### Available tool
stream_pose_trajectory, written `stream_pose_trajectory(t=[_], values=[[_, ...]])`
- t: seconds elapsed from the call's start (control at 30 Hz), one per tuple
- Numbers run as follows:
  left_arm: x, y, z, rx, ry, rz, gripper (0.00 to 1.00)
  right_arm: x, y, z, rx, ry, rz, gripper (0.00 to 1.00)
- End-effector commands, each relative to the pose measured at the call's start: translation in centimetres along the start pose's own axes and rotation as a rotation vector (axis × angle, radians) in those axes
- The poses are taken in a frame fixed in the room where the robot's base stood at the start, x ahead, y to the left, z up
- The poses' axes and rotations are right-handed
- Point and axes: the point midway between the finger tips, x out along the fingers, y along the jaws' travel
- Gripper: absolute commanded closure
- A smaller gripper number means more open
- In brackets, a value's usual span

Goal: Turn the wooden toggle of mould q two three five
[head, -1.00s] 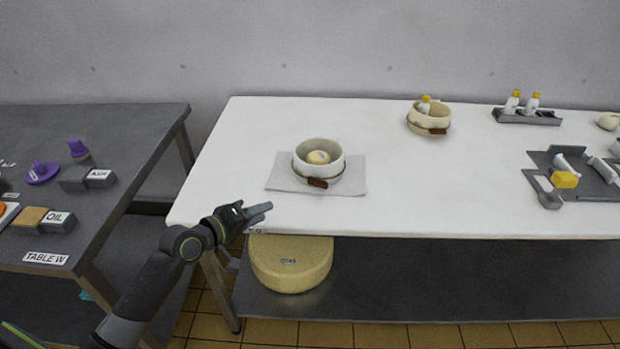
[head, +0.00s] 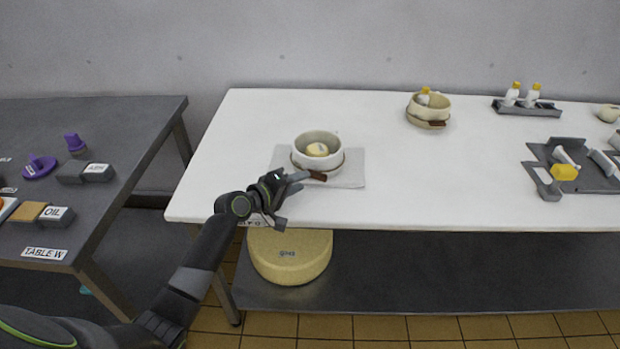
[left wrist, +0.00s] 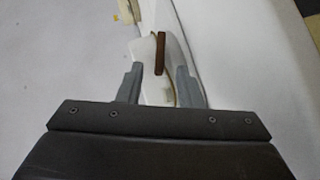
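A round white mould (head: 301,161) with a pale ball-like thing inside stands on a light mat (head: 350,178) near the white table's left end. Its brown wooden toggle (head: 318,175) is on the front side and also shows in the left wrist view (left wrist: 160,53). My left gripper (head: 300,184) is at the toggle's left end. In the left wrist view its fingers (left wrist: 159,72) are apart, with the toggle's near end between the tips; I cannot tell whether they touch it. No mould number is readable. My right gripper is out of view.
A second cream mould (head: 430,108) with a brown toggle stands further back. A bottle rack (head: 527,107) and dark tray (head: 595,183) are at right. A cheese wheel (head: 290,257) is on the shelf below. The table's middle is clear.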

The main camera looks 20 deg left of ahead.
Motion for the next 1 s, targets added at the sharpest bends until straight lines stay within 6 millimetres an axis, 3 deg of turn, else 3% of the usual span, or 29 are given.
stream_pose_trajectory(t=[0.1,0.3,0.73,1.0], values=[[2.0,0.1,0.1,-0.002,-0.001,0.001,0.67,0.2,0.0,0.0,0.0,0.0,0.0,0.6],[4.0,0.0,0.0,0.0,0.0,0.0,0.67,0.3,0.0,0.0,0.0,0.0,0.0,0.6],[4.7,0.0,0.0,0.001,0.0,-0.001,0.67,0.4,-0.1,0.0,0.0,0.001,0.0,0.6],[4.7,0.0,0.0,0.001,0.0,-0.001,1.0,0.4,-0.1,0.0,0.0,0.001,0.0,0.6]])
